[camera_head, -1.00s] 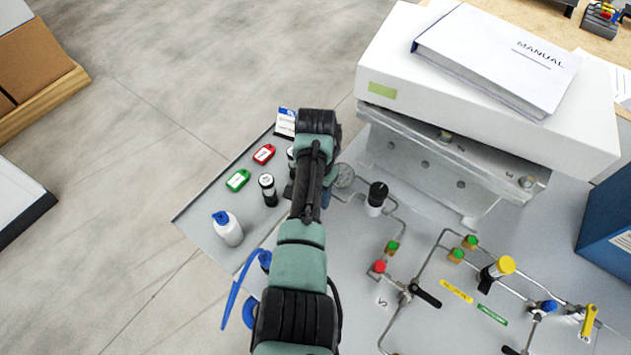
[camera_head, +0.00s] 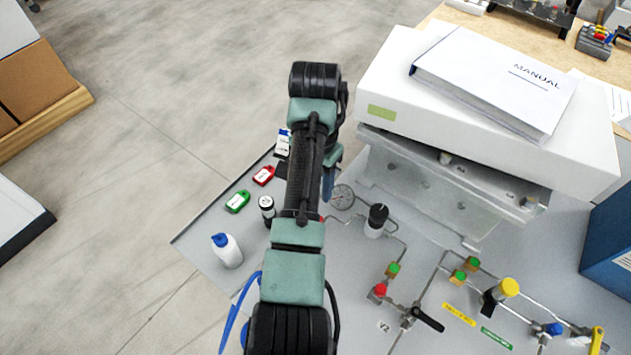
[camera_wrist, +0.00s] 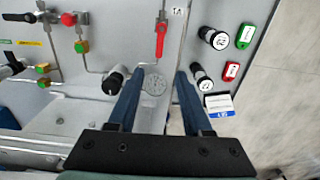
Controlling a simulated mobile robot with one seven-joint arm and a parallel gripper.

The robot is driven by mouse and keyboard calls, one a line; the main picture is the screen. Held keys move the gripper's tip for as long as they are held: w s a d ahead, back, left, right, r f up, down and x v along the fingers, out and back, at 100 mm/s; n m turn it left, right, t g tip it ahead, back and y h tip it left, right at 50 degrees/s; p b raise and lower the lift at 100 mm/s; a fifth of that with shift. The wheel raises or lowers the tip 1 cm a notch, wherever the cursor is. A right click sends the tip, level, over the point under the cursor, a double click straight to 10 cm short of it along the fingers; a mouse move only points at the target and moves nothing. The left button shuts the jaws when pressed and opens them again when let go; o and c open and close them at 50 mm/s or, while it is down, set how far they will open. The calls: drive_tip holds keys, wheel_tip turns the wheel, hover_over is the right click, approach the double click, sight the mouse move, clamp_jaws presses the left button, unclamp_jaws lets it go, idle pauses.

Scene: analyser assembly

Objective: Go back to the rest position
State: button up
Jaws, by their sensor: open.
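My gripper (camera_wrist: 160,100) is open and empty in the wrist view, its two dark blue fingers spread apart above the grey panel (camera_wrist: 100,25). A round gauge (camera_wrist: 154,84) shows between the fingers, below them. In the head view my arm reaches up over the panel's left part and hides most of my gripper. The same gauge (camera_head: 342,197) shows just right of the arm. A black-topped regulator (camera_head: 377,219) stands right of the gauge. I cannot tell the gripper's exact height above the panel.
A white box (camera_head: 480,125) with a manual (camera_head: 495,80) on it stands at the back right. Valves and tubing fill the right.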

idle(0.3)
drive_tip(key=w+d+r+n+t+h, duration=0.1)
drive_tip(key=w+d+r+t, duration=0.1)
drive_tip(key=w+r+t, duration=0.5)
drive_tip(key=w+d+r+n+t, duration=0.1)
drive_tip(key=w+r+t, duration=0.2)
drive_tip(key=r, duration=0.7)
drive_tip(key=s+r+n+t, duration=0.25)
drive_tip(key=r+t, duration=0.55)
drive_tip(key=r, duration=1.1)
drive_tip(key=s+a+r+n+t+y, duration=0.1)
drive_tip(key=s+r+t, duration=0.8)
drive_tip(key=s+r, duration=1)
drive_tip(key=shift+s+a+r+n, duration=0.3)
drive_tip(key=shift+s+a+n, duration=0.3)
drive_tip(key=shift+a+n, duration=0.15)
